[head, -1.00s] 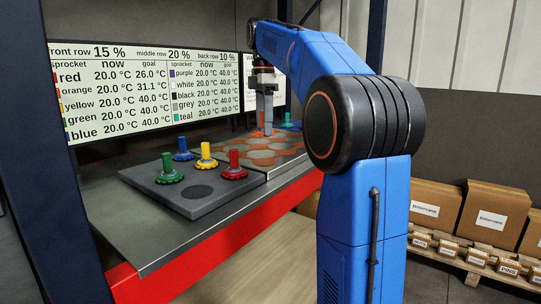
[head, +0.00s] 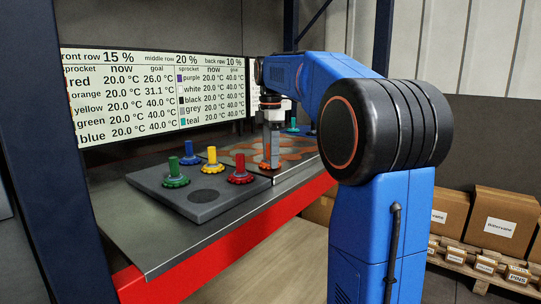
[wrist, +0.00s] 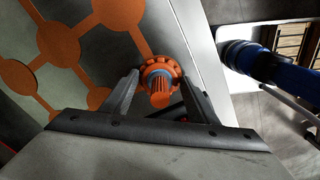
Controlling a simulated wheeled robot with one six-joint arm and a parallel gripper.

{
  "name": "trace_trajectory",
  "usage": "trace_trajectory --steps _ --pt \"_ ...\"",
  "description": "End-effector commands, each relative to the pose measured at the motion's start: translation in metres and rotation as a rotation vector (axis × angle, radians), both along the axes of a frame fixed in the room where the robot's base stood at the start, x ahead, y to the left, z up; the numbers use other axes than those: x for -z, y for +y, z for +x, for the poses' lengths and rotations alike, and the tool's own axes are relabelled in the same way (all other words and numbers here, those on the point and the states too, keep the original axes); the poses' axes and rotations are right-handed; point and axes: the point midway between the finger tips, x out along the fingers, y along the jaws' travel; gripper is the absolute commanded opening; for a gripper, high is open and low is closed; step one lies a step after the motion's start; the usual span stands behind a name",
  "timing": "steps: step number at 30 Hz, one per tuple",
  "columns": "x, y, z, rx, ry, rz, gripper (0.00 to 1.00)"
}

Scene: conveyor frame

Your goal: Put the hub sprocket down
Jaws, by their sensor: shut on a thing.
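My gripper (head: 271,150) is shut on an orange hub sprocket (wrist: 161,72), with its fingers on either side of the hub. In the wrist view the sprocket shows a toothed orange rim, a blue ring and a ribbed orange hub. In the head view the gripper stands low at the front edge of the patterned plate (head: 292,167), right of the red sprocket (head: 240,168). I cannot tell whether the held sprocket touches the surface. A grey tray (head: 150,179) on the left has an empty dark round spot (head: 209,196) near its front.
Green (head: 175,172), blue (head: 190,153) and yellow (head: 212,160) sprockets stand upright on the tray with the red one. A teal sprocket (head: 293,126) stands further back. A display board (head: 150,95) stands behind. The shelf's red front edge (head: 220,239) is clear.

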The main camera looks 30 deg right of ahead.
Motion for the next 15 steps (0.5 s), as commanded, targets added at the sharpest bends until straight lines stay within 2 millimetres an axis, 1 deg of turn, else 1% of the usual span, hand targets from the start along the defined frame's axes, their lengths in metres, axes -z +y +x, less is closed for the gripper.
trace_trajectory --steps 4,5,6,7,15 --pt "0.0025 0.0000 0.0000 0.000 -0.001 0.000 0.27" --pt "0.0023 -0.0001 0.0002 0.000 -0.001 0.000 0.61" --pt "0.0022 -0.0001 0.0002 0.000 -0.001 0.000 0.70" --pt "0.0022 0.0000 0.0001 0.000 -0.001 0.000 0.72" --pt "0.0018 0.0000 0.0001 0.000 0.000 0.000 0.72"
